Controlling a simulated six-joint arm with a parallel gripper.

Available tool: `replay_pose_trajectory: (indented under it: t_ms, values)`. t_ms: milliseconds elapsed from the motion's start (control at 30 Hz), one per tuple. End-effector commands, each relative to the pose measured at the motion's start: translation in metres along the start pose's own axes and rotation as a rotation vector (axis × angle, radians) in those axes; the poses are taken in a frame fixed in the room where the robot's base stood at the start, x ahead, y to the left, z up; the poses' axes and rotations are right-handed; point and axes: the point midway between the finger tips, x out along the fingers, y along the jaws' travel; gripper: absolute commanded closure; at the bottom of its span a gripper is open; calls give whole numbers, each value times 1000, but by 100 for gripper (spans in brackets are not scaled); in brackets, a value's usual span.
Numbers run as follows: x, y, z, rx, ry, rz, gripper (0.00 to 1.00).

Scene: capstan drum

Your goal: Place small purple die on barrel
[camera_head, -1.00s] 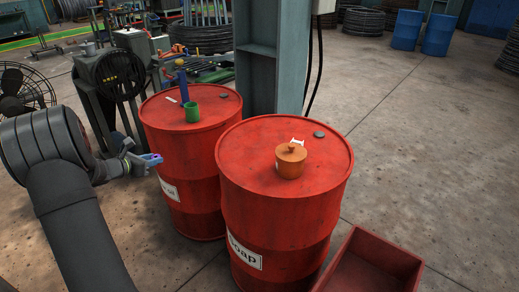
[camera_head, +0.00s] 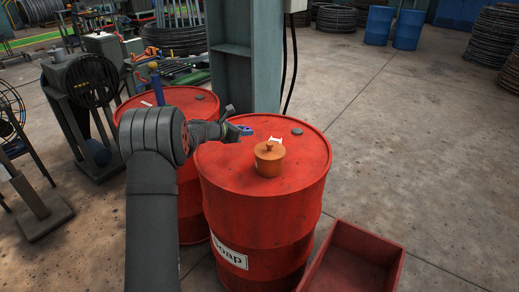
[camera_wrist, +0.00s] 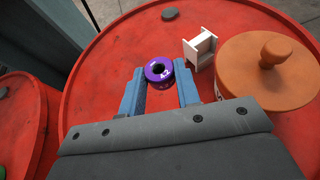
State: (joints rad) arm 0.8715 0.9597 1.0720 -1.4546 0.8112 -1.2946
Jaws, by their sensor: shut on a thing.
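The purple die (camera_wrist: 159,72) is a small round ring with a dark hole. It sits between the blue fingertips of my gripper (camera_wrist: 160,78), which is shut on it. In the head view my gripper (camera_head: 241,131) is over the far left part of the front red barrel's lid (camera_head: 225,160); this barrel reads "oap". The lid also fills most of the wrist view (camera_wrist: 100,75). I cannot tell how high the die is above the lid. A second red barrel (camera_head: 190,195) stands behind to the left, partly hidden by my arm.
On the front lid stand a lidded orange pot (camera_head: 269,160) and a white spool-like piece (camera_wrist: 199,49), right of the die, and a dark cap (camera_head: 297,132). A blue stick (camera_head: 155,85) rises from the rear barrel. A grey-green column (camera_head: 245,65) stands behind; a red bin (camera_head: 350,262) is front right.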

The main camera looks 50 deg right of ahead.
Motion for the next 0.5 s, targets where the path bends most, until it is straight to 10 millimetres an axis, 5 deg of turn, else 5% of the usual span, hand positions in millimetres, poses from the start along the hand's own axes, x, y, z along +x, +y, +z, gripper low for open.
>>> replay_pose_trajectory:
  t_ms: [200, 500]
  values:
    - [18, -2, -38, -3, 3, -4, 100]
    - [28, -2, -64, -1, 2, -3, 100]
